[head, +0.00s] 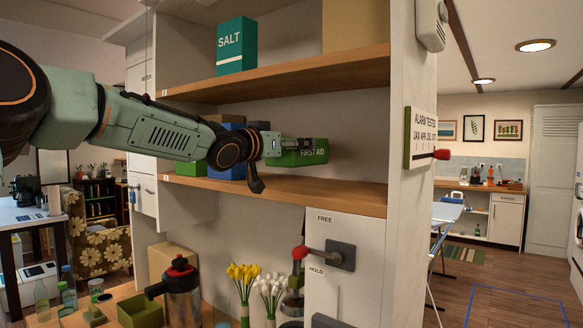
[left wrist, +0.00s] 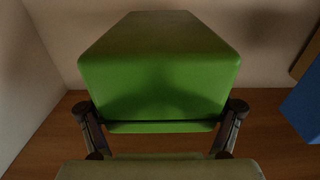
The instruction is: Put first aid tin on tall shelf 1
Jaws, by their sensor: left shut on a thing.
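The green first aid tin (head: 314,154) is at the level of the middle shelf compartment, just above the lower wooden shelf board (head: 330,193). My left gripper (head: 284,146) is shut on the tin from its left side. In the left wrist view the tin (left wrist: 160,70) sits between the two fingers, with wooden board beneath and a pale wall behind. I cannot tell whether the tin touches the board. The small labels on the shelf edges are too small to read. My right gripper is not in view.
Blue and green boxes (head: 226,172) stand behind my left wrist on the same board. The upper board (head: 300,75) holds a teal salt box (head: 236,46). The board right of the tin is clear up to the side panel (head: 408,100). Below stand a kettle (head: 180,288) and flowers (head: 245,280).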

